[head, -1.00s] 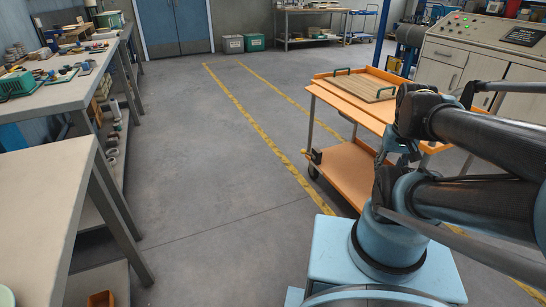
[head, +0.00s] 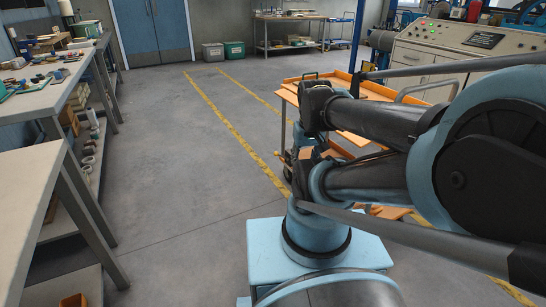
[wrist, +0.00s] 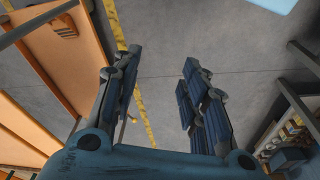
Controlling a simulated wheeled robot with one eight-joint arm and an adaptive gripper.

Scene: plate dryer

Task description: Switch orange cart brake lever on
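The orange cart (head: 378,89) stands ahead of me to the right in the head view, largely hidden behind my arm. Its orange surfaces also show along the left side of the wrist view (wrist: 52,55). I cannot clearly make out the brake lever; a small dark part (head: 284,157) shows low at the cart's near left corner, half covered by my arm. My gripper (wrist: 162,62) is open and empty in the wrist view, with its fingers apart over bare floor and the cart to their left.
Workbenches (head: 28,185) with tools and parts line the left side. A control console (head: 445,50) stands behind the cart at right. Grey and green bins (head: 233,49) sit by the blue doors. The floor between the left benches and the yellow lines (head: 228,122) is clear.

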